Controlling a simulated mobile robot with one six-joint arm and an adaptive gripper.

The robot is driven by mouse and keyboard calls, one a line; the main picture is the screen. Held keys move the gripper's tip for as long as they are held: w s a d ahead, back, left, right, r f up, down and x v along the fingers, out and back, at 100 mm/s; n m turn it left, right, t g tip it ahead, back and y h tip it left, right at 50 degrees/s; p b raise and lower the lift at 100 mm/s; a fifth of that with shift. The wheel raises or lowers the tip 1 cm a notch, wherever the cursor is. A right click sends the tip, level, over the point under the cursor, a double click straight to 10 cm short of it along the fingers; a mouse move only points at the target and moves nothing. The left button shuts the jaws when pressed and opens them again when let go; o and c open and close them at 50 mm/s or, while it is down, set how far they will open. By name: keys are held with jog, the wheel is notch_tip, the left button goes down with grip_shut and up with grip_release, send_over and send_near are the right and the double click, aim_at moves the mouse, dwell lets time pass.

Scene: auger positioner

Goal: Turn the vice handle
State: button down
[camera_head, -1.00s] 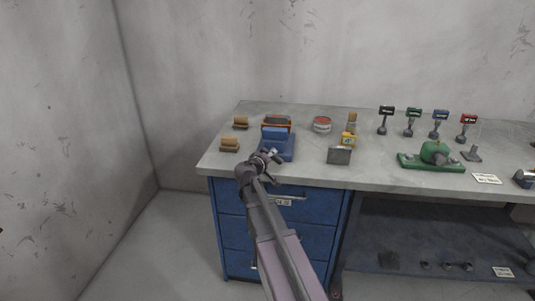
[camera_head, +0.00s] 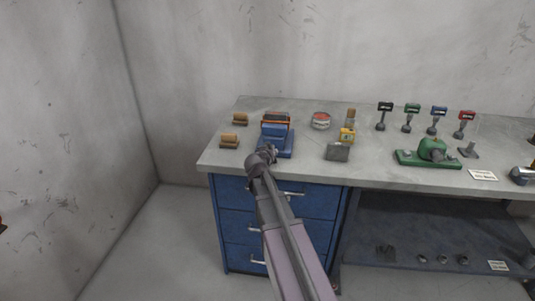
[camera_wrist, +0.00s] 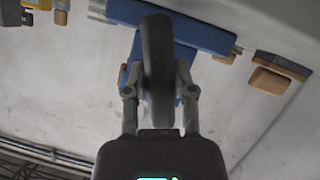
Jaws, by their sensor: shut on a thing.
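The blue vice (camera_head: 286,146) stands near the front left edge of the workbench, with an orange and dark part at its back. My gripper (camera_head: 270,151) is at the front of the vice, and my arm hides part of it. In the wrist view my gripper (camera_wrist: 158,88) has its two fingers on either side of a dark upright bar, which looks like the vice handle (camera_wrist: 156,50), and is shut on it. The blue vice body (camera_wrist: 205,32) shows behind the bar. The handle is hidden or too small to make out in the head view.
Wooden blocks (camera_head: 229,140) lie left of the vice. A grey metal block (camera_head: 338,152), a yellow item (camera_head: 347,136) and a red-topped tin (camera_head: 321,120) stand to its right. A green tool (camera_head: 431,152) is farther right. Blue drawers (camera_head: 235,225) are below the bench.

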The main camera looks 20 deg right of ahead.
jog(key=shift+f, duration=0.1)
jog(key=shift+c, duration=2.2)
grip_release()
jog(key=shift+s, duration=0.1)
jog(key=shift+s+a, duration=0.2)
jog(key=s+a+f+n+g+y+p, duration=0.2)
jog(key=s+a+g+y+p, duration=0.7)
jog(key=s+a, duration=1.4)
jog(key=shift+s+a+f+n+g+p, duration=0.25)
jog(key=shift+s+n+g, duration=0.35)
jog(key=shift+s+n, duration=0.4)
jog(key=shift+w+r, duration=0.1)
jog(key=shift+c, duration=0.2)
